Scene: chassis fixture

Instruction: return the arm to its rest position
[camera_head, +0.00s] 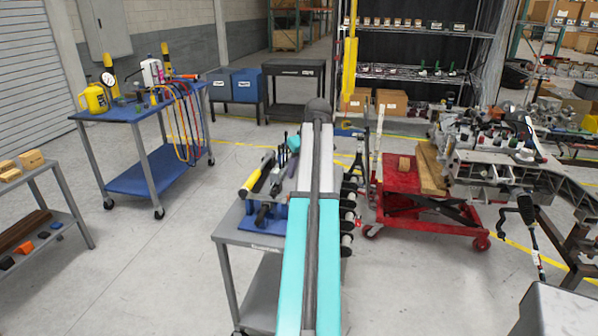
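My arm (316,200) runs up the middle of the view, away from the camera. It has teal and white side faces, a dark tube along its centre and a dark rounded end at the top. I see no fingers at that end or elsewhere, so my gripper is not in view. The arm hides part of a grey tool cart (240,237) behind it. Whether the arm touches the cart, I cannot tell.
The cart carries a yellow-handled tool (250,183) and other hand tools. A red lift cart (405,205) and a metal chassis (500,170) stand to the right. A blue cart (150,177) stands at the left. Concrete floor (150,265) is clear at front left.

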